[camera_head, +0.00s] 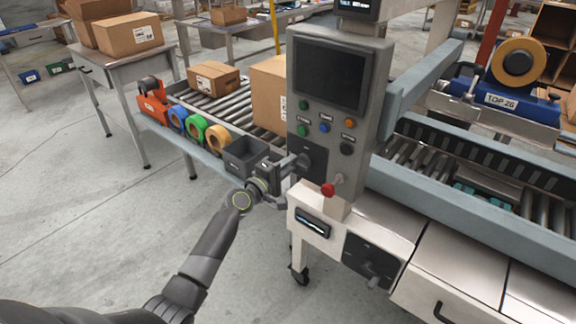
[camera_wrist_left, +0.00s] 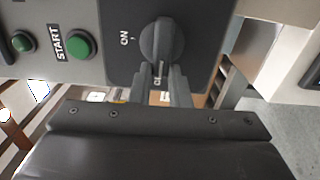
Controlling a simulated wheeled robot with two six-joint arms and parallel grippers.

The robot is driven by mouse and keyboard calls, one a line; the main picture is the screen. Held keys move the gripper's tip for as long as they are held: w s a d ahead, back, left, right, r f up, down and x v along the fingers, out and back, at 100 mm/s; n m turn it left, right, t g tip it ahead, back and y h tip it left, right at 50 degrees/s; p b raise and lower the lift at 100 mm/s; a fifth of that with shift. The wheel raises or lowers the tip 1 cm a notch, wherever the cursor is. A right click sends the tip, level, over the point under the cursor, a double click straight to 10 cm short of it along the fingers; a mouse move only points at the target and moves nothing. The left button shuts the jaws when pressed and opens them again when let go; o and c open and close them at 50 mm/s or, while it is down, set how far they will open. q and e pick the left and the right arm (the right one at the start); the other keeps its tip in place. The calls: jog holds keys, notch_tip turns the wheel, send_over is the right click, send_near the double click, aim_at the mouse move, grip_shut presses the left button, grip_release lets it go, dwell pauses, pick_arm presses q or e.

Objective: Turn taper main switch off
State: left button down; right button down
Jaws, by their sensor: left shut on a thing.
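The rotary switch is a dark knob on a black plate (camera_head: 314,160) low on the grey control panel (camera_head: 338,110). In the left wrist view the round knob (camera_wrist_left: 162,42) sits on its plate, with an ON mark to its left. Another label below the knob is mostly hidden between the fingers. My left gripper (camera_head: 294,163) reaches the switch from the left. In the left wrist view the gripper (camera_wrist_left: 166,82) has its fingers shut on the switch's handle. How far the handle is turned is hard to tell. My right gripper is not in view.
A red knob (camera_head: 328,190) and several coloured buttons are near the switch. A second dark switch (camera_head: 372,268) is on the white cabinet below. A grey bin (camera_head: 240,158) and tape rolls (camera_head: 217,138) line the conveyor's edge. A green button (camera_wrist_left: 82,46) is close by.

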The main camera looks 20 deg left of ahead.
pick_arm(q)
jog(key=shift+f, duration=0.1)
jog(key=c, duration=1.4)
grip_release()
jog(key=shift+o, duration=0.2)
jog(key=v, duration=1.7)
jog(key=shift+s, duration=0.25)
jog(key=shift+a, duration=0.15)
